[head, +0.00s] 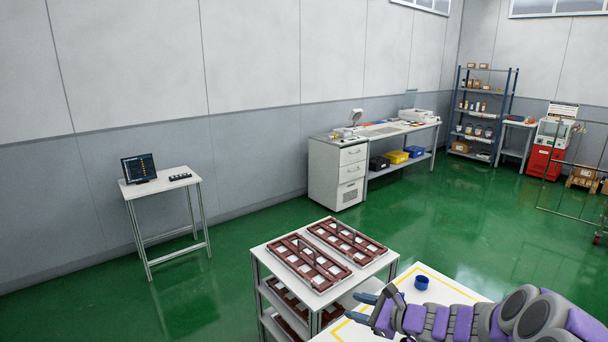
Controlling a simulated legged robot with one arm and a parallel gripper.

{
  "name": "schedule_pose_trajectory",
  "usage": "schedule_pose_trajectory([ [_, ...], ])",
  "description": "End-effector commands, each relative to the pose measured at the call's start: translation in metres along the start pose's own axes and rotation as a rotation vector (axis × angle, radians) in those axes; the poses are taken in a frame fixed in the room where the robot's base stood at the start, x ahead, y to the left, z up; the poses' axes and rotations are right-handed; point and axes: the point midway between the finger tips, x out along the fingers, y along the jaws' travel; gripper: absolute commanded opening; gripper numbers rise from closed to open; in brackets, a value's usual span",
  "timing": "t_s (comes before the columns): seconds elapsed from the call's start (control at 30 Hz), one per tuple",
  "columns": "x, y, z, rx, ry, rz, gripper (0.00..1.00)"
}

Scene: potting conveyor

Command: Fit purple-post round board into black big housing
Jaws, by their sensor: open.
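My gripper (361,307) is at the bottom, right of centre, with its two blue fingertips apart and nothing visible between them. It is over the near left part of a white work table (440,273) with a yellow outline, which the frame edge cuts off. I cannot make out a round board with a purple post or a big black housing in this view. My arm covers much of the table top.
A small blue cup (421,283) stands on the work table beyond my arm. A white cart (263,254) left of the table bears two brown slotted trays (308,263) (346,242) with pale pieces. Green floor is clear behind them.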

Motion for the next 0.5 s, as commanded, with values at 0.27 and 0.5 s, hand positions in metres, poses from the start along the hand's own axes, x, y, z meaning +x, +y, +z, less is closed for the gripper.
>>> schedule_pose_trajectory([
  [0.27,-0.011,0.118,0.110,-0.452,-0.068,0.366,0.45],
  [0.5,-0.059,0.215,0.145,-0.814,-0.071,0.678,0.45],
])
